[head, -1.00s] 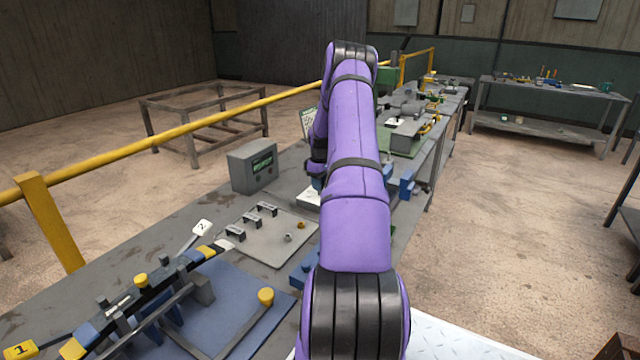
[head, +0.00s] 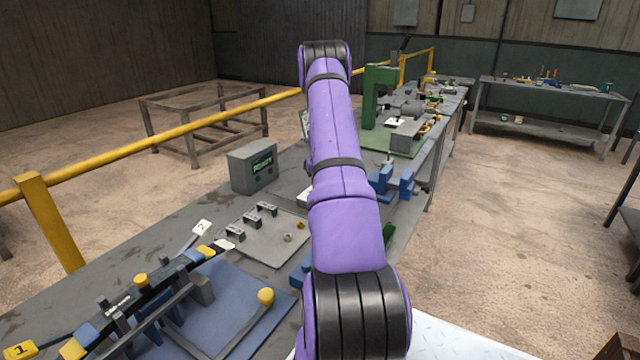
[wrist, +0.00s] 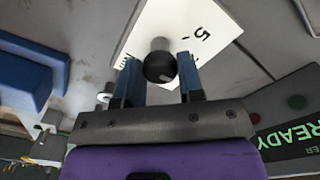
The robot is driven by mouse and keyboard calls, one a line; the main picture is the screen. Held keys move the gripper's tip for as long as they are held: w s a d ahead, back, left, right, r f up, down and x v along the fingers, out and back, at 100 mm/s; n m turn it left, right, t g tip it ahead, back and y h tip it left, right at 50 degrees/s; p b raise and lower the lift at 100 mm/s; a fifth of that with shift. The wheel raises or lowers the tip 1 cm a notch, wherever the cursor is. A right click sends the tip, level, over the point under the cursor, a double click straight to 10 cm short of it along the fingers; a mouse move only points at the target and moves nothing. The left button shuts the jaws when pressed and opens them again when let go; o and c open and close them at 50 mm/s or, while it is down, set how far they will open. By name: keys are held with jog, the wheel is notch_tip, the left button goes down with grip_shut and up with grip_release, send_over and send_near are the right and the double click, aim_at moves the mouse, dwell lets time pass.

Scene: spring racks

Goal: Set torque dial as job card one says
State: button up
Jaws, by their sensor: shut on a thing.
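In the wrist view a round black knob, the torque dial (wrist: 159,67), sits between the blue fingers of my gripper (wrist: 158,80). The gripper is shut on it. The dial stands over a white plate (wrist: 190,35) with dark marks, one reading like a 5; the rest are hidden or too small to read. In the head view my purple arm hides the gripper and the dial.
A grey box with a green READY display (head: 252,167) stands beyond the arm; its display also shows in the wrist view (wrist: 290,135). Blue blocks (head: 385,182) and a green press frame (head: 376,95) stand along the bench. A yellow rail (head: 200,122) runs behind.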

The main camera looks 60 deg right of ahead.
jog(key=shift+m, duration=0.4)
jog(key=o, duration=0.9)
notch_tip(320, 180, up, 11)
jog(key=shift+f, duration=0.1)
dwell(0.6)
